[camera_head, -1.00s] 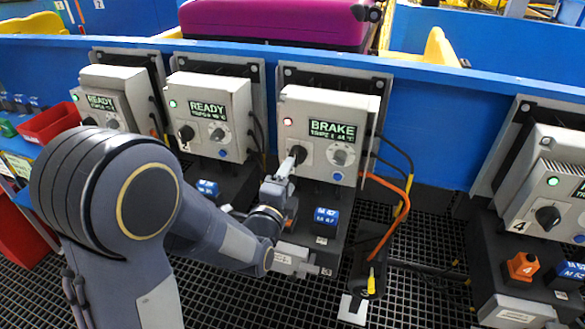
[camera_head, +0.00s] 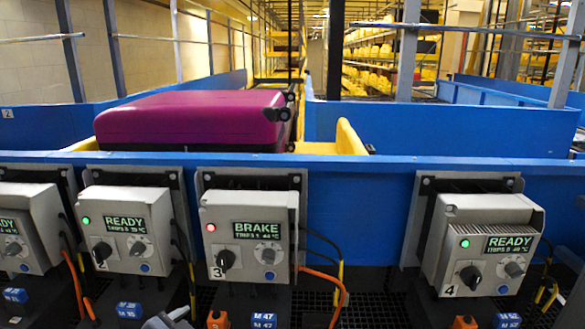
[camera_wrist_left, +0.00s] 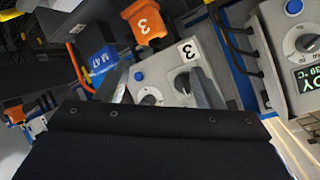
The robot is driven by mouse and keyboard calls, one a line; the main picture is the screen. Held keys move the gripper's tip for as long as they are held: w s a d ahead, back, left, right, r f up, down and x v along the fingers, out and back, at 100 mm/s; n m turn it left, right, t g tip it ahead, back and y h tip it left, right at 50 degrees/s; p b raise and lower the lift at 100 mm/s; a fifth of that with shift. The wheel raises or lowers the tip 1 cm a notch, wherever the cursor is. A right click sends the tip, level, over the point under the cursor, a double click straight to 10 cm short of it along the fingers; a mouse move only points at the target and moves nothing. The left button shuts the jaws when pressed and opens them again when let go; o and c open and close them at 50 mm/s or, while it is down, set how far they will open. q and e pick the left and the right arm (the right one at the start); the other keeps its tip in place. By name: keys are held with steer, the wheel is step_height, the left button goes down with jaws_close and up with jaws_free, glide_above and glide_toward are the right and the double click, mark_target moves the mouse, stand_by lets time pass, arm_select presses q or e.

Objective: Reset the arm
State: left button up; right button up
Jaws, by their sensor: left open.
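Control box 3 (camera_head: 250,232) shows a red lamp and BRAKE on its screen in the head view. Its black knob (camera_head: 226,259) and blue button (camera_head: 269,276) face me. In the tilted left wrist view, box 3 (camera_wrist_left: 166,72) lies just beyond my gripper's black body, and its knob (camera_wrist_left: 183,82) is partly hidden by a grey part, seemingly a finger. In the head view only a small grey part of my left arm or gripper (camera_head: 168,319) shows at the bottom edge, left of box 3. My left gripper is open. My right gripper is not in view.
READY boxes with green lamps, box 2 (camera_head: 122,230) and box 4 (camera_head: 478,245), flank box 3. Orange and black cables hang beside them. Orange and blue parts, such as the M 47 block (camera_head: 263,321), sit below. A purple suitcase (camera_head: 190,122) lies behind the blue wall (camera_head: 350,185).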

arm_select(q)
steer(key=s+n+g+h, duration=0.1)
steer(key=s+n+g, duration=0.7)
steer(key=s, duration=1.2)
step_height(320, 180, up, 18)
steer(key=n+t+p, duration=0.1)
steer(key=n+p, duration=0.1)
steer(key=p, duration=1.6)
steer(key=shift+s+a, duration=0.35)
steer(key=shift+s, duration=0.1)
steer(key=shift+f, duration=0.15)
